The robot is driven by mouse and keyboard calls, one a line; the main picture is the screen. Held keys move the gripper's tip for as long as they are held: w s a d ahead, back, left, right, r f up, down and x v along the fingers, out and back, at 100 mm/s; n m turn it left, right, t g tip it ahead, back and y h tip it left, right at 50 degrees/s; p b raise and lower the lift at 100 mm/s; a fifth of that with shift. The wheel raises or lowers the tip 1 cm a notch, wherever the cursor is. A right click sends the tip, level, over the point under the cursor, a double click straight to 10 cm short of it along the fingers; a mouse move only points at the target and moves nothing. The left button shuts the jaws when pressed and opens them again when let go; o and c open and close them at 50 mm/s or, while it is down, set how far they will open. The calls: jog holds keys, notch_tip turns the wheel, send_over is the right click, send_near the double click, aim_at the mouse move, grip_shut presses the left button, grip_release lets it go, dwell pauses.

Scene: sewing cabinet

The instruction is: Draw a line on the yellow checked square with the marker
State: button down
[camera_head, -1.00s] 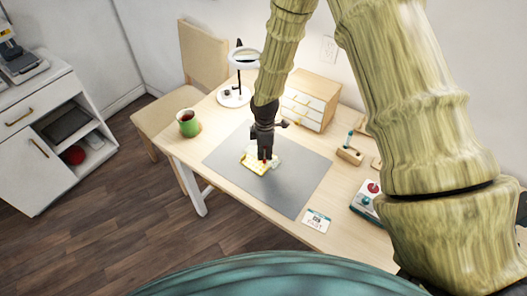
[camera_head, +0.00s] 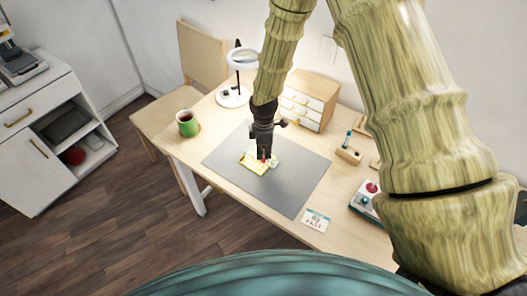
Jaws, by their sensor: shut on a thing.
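My gripper (camera_head: 263,154) points down over the grey mat (camera_head: 297,180) on the wooden table. It is shut on a slim marker; only a small reddish part of the marker (camera_head: 264,155) shows below the dark fingers. The yellow checked square (camera_head: 252,168) lies on the mat just below and in front of the gripper. The gripper hides part of it. A paler greenish piece (camera_head: 274,160) lies at its right. I cannot tell whether the marker's tip touches the square, and no drawn line can be made out.
A green cup (camera_head: 187,124) stands at the table's left. A ring lamp (camera_head: 240,62) and a small drawer box (camera_head: 308,100) stand at the back. A wooden holder (camera_head: 349,155), a device with a red knob (camera_head: 366,195) and a card (camera_head: 316,220) are to the right. The mat's front is clear.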

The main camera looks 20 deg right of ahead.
jog(key=shift+r, duration=0.15)
jog(key=shift+r+p, duration=1.6)
jog(key=shift+r, duration=0.55)
jog(key=shift+a+f, duration=0.1)
